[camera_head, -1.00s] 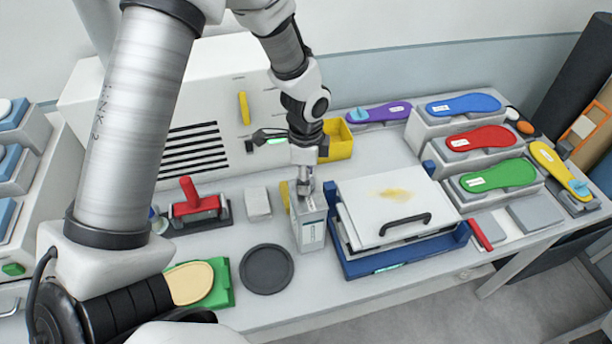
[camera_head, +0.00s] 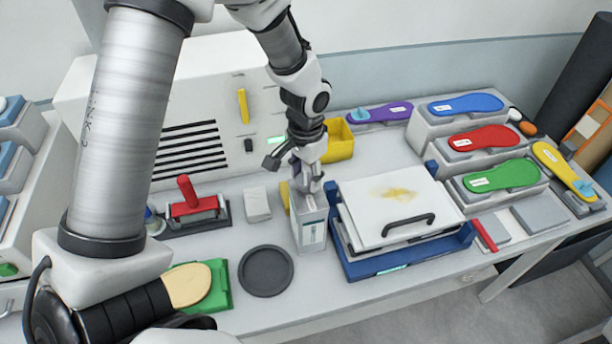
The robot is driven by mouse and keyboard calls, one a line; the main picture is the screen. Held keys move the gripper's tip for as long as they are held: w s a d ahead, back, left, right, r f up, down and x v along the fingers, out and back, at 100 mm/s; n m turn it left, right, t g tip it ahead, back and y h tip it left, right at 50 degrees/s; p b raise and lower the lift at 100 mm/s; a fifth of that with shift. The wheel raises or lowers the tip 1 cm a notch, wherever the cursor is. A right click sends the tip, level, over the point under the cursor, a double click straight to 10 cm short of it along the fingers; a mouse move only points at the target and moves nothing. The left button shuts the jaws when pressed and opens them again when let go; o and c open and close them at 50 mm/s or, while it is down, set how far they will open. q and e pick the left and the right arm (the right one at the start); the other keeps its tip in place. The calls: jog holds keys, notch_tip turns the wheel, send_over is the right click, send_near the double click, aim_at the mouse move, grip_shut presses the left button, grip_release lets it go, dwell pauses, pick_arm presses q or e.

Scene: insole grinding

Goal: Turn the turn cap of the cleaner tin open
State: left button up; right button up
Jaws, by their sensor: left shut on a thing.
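The cleaner tin (camera_head: 309,232) is a pale grey upright box with a printed label, standing on the table left of the blue-framed tray. My left gripper (camera_head: 306,188) points down at the top of the tin and is shut at its turn cap. The cap itself is hidden by the fingers, so I cannot tell how far it is turned. My right gripper is not in view.
A white lidded plate in a blue frame (camera_head: 440,246) stands close right of the tin. A dark round dish (camera_head: 266,271) lies in front left. A yellow bin (camera_head: 340,140) and a red-handled tool (camera_head: 192,203) are nearby. Coloured insoles sit on blocks at right.

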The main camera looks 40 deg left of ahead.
aim_at(306, 178)
pick_arm(q)
jog(key=shift+s+f+n+b, duration=0.1)
jog(key=shift+n+b, duration=0.05)
jog(key=shift+n, duration=0.5)
jog(key=shift+f+n+b, duration=0.1)
jog(key=shift+n+b, duration=0.05)
jog(key=shift+n, duration=0.5)
jog(key=o, duration=1.2)
jog(key=shift+c, duration=0.2)
jog(key=shift+r, duration=0.1)
jog(key=shift+r, duration=0.2)
notch_tip(306, 178, up, 12)
jog(key=shift+f, duration=0.25)
